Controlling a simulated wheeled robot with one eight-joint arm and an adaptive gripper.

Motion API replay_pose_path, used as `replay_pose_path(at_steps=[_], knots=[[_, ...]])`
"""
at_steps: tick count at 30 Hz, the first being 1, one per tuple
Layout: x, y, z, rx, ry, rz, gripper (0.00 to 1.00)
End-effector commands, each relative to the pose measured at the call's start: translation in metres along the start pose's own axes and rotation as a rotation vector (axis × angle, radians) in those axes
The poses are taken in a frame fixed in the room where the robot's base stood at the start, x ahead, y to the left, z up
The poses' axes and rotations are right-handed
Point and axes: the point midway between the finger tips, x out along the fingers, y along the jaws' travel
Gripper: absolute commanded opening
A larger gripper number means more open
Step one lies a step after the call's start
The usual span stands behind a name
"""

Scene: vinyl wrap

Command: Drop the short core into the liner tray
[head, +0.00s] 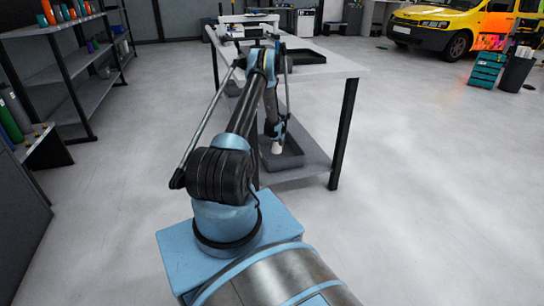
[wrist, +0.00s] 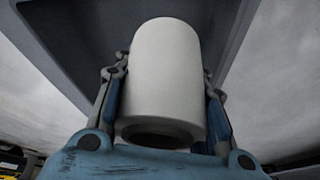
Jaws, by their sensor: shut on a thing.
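A short white core (wrist: 165,70) fills the middle of the wrist view, its dark hollow end facing the camera. My gripper (wrist: 163,85) is shut on it, with a finger on each side. In the head view the core (head: 276,148) shows small and pale below my gripper (head: 275,138). Whether the core touches the tray floor I cannot tell.
The tabletop (head: 335,65) is above the shelf and carries a black tray (head: 305,57). A dark table leg (head: 344,132) stands to the right of the tray. Shelves (head: 60,60) line the left.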

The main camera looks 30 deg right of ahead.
Motion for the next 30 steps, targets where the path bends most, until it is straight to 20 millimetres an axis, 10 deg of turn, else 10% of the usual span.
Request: replay_pose_path(at_steps=[30], knots=[[0.092,-0.022,0.037,-0.019,0.000,-0.008,0.13]])
